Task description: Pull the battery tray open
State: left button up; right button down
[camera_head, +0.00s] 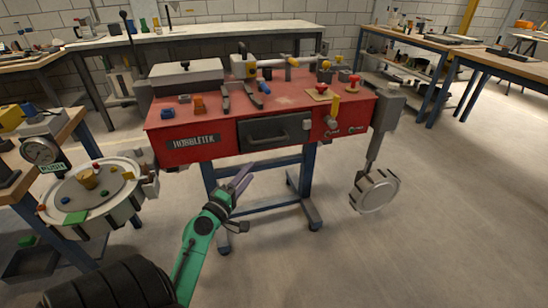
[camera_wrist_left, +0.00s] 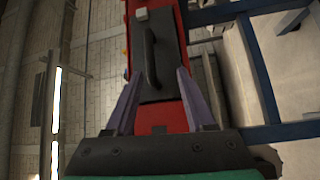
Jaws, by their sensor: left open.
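The battery tray (camera_head: 262,142) is a dark grey drawer front with a bar handle (camera_head: 270,140), set in the front of the red bench unit (camera_head: 224,139). It looks shut, about flush with the red front. In the left wrist view the tray (camera_wrist_left: 172,50) and its handle (camera_wrist_left: 150,62) lie ahead of the fingers. My left gripper (camera_head: 245,174) is open and empty, below and in front of the tray. In the left wrist view its two purple fingers (camera_wrist_left: 158,76) spread to either side of the handle's line, apparently short of it. My right gripper is not in view.
Tools and red knobs (camera_head: 321,89) lie on the red top, with a grey box (camera_head: 186,76) at its left. A round gauge table (camera_head: 95,195) stands at left. A round plate (camera_head: 375,191) hangs at right. The floor in front is clear.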

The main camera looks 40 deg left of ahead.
pick_arm(q)
jog(key=r, duration=0.2)
jog(key=p, duration=0.3)
send_near(271, 141)
jog(key=w, duration=0.5)
jog(key=w+a, duration=0.1)
jog(key=w, duration=0.1)
jog(key=w+a, duration=0.1)
jog(key=w, duration=0.2)
jog(key=shift+w+a+r, duration=0.15)
jog(key=shift+w, duration=0.15)
grip_shut()
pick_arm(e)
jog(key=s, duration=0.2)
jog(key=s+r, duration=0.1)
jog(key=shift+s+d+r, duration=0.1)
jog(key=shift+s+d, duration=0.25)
